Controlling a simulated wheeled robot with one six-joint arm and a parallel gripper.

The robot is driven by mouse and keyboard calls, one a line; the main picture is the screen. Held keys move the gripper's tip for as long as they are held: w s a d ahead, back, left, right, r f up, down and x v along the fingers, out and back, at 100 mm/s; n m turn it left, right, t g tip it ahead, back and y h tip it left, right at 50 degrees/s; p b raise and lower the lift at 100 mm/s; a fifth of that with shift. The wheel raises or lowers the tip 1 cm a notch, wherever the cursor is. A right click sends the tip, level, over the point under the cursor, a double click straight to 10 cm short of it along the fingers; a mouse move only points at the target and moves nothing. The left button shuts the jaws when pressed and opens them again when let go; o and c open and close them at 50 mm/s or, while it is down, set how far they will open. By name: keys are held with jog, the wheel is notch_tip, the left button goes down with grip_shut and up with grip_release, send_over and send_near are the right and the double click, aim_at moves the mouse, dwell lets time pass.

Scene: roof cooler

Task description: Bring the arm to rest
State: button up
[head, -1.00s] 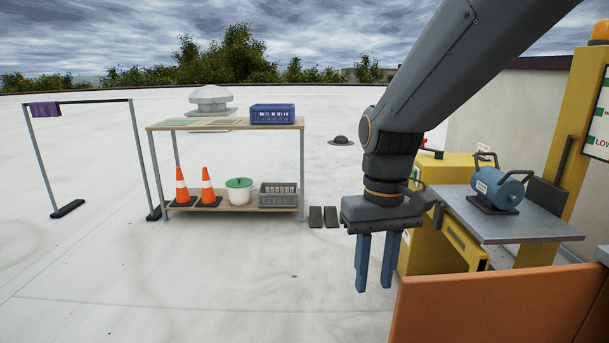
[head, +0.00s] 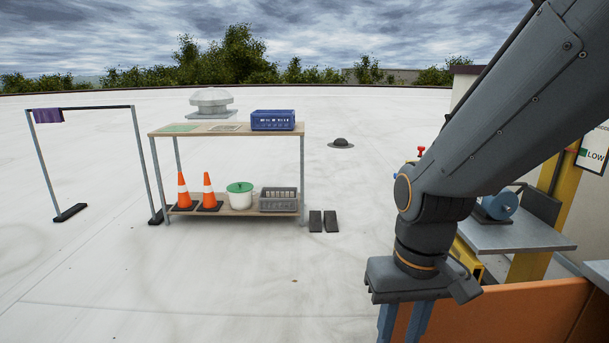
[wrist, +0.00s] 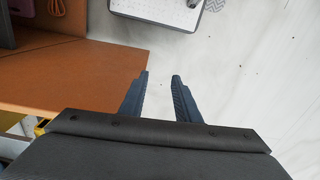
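My gripper (head: 403,322) hangs pointing down at the lower right of the head view, its blue fingertips cut off by the bottom edge. In the wrist view my gripper (wrist: 161,76) shows two blue fingers spread apart with nothing between them. One finger overlaps the edge of an orange-brown panel (wrist: 95,75) in that view, and the pale roof shows beyond the other.
A shelf table (head: 190,131) holds a blue crate (head: 272,120), with cones, a green-lidded bucket (head: 240,196) and a grey crate (head: 279,200) below. A rail with a purple cloth (head: 47,115) stands left. A grey bench (head: 510,237) bears a blue motor (head: 499,204). The roof between is clear.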

jog(key=d+r+m+p, duration=0.1)
jog(key=d+r+p, duration=0.3)
jog(key=p, duration=0.3)
jog(key=shift+s+d, duration=0.15)
jog(key=shift+s, duration=0.15)
